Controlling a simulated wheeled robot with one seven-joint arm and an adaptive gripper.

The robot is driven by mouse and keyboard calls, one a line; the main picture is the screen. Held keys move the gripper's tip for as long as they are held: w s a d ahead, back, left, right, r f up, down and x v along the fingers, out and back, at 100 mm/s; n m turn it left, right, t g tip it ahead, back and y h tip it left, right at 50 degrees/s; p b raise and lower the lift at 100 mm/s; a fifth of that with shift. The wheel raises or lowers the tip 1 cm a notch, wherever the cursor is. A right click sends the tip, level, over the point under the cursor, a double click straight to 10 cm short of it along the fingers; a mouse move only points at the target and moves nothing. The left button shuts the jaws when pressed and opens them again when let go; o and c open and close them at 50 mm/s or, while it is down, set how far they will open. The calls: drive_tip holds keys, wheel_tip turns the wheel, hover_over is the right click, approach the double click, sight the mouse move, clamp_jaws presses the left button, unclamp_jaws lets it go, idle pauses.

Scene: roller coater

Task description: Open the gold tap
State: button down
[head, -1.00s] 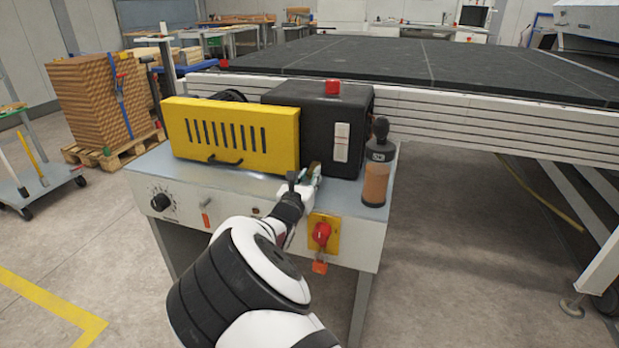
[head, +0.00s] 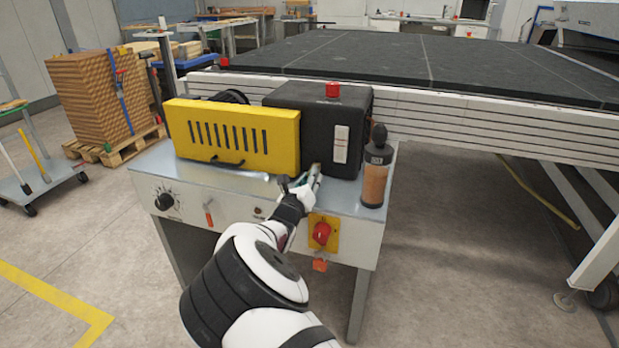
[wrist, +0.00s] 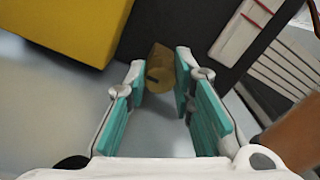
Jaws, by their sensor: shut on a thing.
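The gold tap (wrist: 158,68) shows in the wrist view as a small brass-coloured piece low against the black housing. My gripper (wrist: 161,80) has its two teal-padded fingers on either side of it, shut on it at the fingertips. In the head view my gripper (head: 305,184) reaches over the front of the bench to the foot of the black box. There the tap is mostly hidden by the fingers.
The yellow slotted cover (head: 235,158) is left of my gripper and the black box (head: 318,115) is behind it. A dark-topped bottle (head: 376,180) stands close on the right. A red switch on a yellow plate (head: 332,234) is on the front panel below.

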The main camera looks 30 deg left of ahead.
drive_tip(key=c, duration=1.4)
unclamp_jaws()
drive_tip(key=shift+o, duration=0.2)
drive_tip(key=v, duration=1.2)
